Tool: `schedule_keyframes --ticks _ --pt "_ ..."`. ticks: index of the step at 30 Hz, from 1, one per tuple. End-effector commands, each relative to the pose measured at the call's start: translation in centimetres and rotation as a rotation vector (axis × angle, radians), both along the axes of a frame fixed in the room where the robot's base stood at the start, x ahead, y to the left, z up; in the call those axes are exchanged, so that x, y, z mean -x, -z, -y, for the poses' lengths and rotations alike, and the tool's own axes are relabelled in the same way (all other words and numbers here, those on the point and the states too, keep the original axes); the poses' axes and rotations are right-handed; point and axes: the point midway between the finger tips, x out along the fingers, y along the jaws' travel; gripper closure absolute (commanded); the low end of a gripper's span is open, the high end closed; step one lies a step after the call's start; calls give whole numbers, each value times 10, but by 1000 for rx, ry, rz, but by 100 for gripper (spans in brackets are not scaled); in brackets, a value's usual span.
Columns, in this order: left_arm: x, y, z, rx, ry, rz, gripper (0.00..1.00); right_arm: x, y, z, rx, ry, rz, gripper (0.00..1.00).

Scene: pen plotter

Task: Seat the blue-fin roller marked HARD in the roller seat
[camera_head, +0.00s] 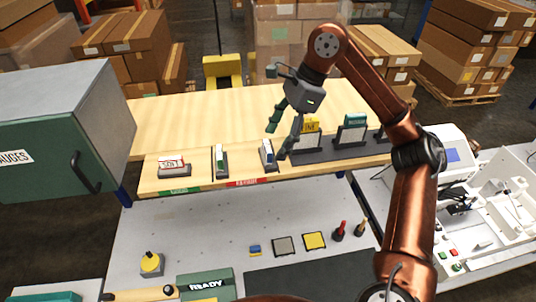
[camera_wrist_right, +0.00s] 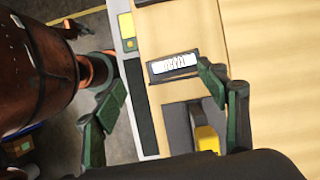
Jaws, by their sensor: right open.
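My right gripper (camera_head: 281,132) is open above the front part of the wooden shelf, with nothing between its fingers. In the right wrist view its green fingers (camera_wrist_right: 163,120) are spread wide. A small upright piece with a blue part (camera_head: 268,154) stands in a dark holder just below and left of the fingers, apart from them. No HARD marking can be read on it. A white-labelled piece in a dark frame (camera_wrist_right: 173,65) shows near one finger in the wrist view; its lettering is unreadable. The plotter (camera_head: 480,212) is at the right; I cannot make out its roller seat.
A green-marked piece (camera_head: 220,160) and a white block with red lettering (camera_head: 173,165) stand left. A green-fronted cabinet (camera_head: 65,150) borders the shelf. The shelf's back is clear.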

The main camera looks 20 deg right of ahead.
Motion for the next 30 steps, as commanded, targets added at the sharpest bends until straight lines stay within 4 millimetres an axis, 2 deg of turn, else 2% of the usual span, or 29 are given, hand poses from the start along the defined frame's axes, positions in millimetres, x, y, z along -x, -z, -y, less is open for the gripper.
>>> schedule_keyframes --ticks 3,6,8,13,16,24,30 --pt "14 -12 -1 0 -4 -15 100 -9 19 -9 0 -3 -12 33" --pt "19 -14 -2 -2 -6 -21 100 -13 32 -14 -1 -2 -12 33" --pt "14 -15 -2 -3 -4 -15 100 -13 36 -16 -2 -2 -10 33" --pt "-19 -17 -1 0 5 24 100 -13 40 -17 -2 -1 -8 33" --pt "-26 -17 0 1 7 33 100 -13 40 -17 -2 -1 -8 33" --pt "-3 -15 -1 -2 1 4 100 -13 40 -18 -2 -3 -8 51" --pt "-2 -15 -1 -2 1 3 100 -13 40 -17 -2 -2 -8 65"
